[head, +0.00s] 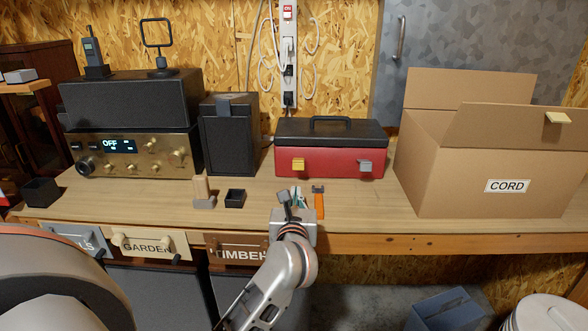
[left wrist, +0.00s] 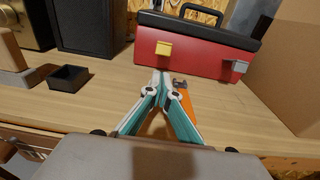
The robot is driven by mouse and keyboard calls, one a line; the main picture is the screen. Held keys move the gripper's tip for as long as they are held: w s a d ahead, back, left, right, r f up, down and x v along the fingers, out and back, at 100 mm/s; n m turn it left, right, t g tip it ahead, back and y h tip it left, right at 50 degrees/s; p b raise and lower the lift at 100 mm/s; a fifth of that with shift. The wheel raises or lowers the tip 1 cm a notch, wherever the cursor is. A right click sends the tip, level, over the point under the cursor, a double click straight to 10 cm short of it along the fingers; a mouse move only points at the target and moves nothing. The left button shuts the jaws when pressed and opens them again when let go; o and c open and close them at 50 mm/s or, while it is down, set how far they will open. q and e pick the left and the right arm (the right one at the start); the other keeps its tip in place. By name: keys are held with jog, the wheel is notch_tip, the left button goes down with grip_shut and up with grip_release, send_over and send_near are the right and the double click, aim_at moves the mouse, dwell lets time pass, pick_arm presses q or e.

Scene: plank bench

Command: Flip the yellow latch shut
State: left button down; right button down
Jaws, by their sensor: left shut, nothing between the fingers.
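The red toolbox (head: 330,158) stands at the back of the bench with its dark lid down. The yellow latch (head: 298,165) is on the left of its front, and it also shows in the left wrist view (left wrist: 163,48). It looks like a small square plate standing out from the red front; I cannot tell how far it is tilted. A grey latch (head: 365,166) is on the right of the front. My left gripper (head: 297,190) is in front of the yellow latch, apart from it. Its teal fingers (left wrist: 160,76) are shut and empty. My right gripper is not in view.
An orange-handled tool (head: 319,203) lies just right of my left gripper. A small black tray (head: 235,198) and a wooden block piece (head: 202,192) lie left. A speaker (head: 229,135) and a cardboard box marked CORD (head: 440,165) flank the toolbox.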

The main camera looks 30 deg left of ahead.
aim_at(299, 164)
pick_arm(q)
jog(key=shift+f, duration=0.15)
jog(key=x, duration=1)
jog(key=shift+d, duration=0.1)
jog(key=shift+w, duration=0.1)
dwell(0.3)
